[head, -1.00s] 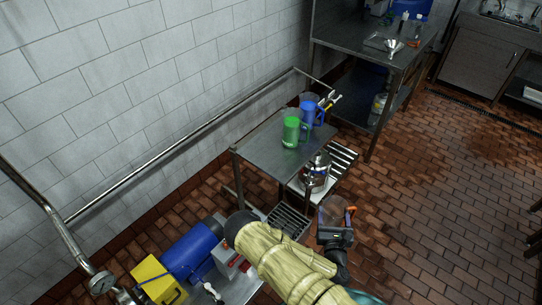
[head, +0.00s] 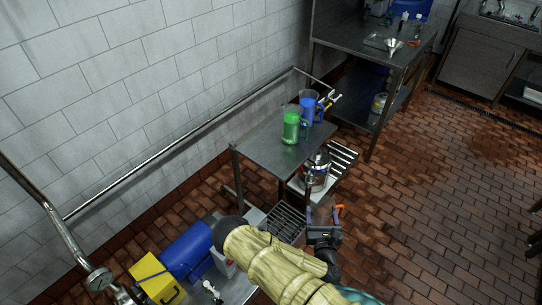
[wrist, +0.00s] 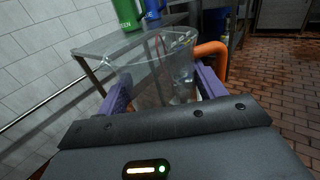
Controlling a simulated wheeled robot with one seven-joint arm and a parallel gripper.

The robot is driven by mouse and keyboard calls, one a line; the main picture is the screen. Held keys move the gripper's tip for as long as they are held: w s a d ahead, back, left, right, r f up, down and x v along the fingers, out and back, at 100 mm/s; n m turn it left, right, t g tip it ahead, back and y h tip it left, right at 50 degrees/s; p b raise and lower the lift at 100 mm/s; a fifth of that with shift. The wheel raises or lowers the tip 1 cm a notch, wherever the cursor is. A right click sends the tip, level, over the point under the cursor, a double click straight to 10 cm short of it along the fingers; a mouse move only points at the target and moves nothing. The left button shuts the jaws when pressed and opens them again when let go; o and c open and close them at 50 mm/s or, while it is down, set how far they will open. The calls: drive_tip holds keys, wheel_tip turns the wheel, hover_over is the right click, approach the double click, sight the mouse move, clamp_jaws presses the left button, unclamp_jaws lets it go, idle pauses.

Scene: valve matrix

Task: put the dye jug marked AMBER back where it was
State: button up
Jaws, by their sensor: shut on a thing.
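My gripper (head: 324,228) is shut on a clear jug with an orange handle (head: 323,214). In the wrist view the jug (wrist: 152,72) sits upright or slightly tilted between the purple fingers, its orange handle to the right; no AMBER marking is readable. The jug is held in front of and below a small steel side table (head: 262,150). A green jug (head: 291,123) and a blue jug (head: 310,103) stand on that table's top; the green one reads partly as GREEN in the wrist view (wrist: 126,14).
A steel pot (head: 315,170) stands on the rack below the table. Beyond it is a taller steel workbench (head: 350,45). Blue and yellow pump equipment (head: 187,250) stands at the lower left. The table's front half is bare, and brick floor (head: 440,190) lies open to the right.

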wheel_tip(320, 180, down, 4)
drive_tip(key=b, duration=0.2)
drive_tip(key=shift+r+b, duration=0.15)
drive_tip(key=shift+b, duration=0.25)
drive_tip(key=shift+r, duration=0.15)
drive_tip(key=shift+s+d, duration=0.1)
drive_tip(key=shift+d, duration=0.05)
drive_tip(key=shift+r, duration=0.15)
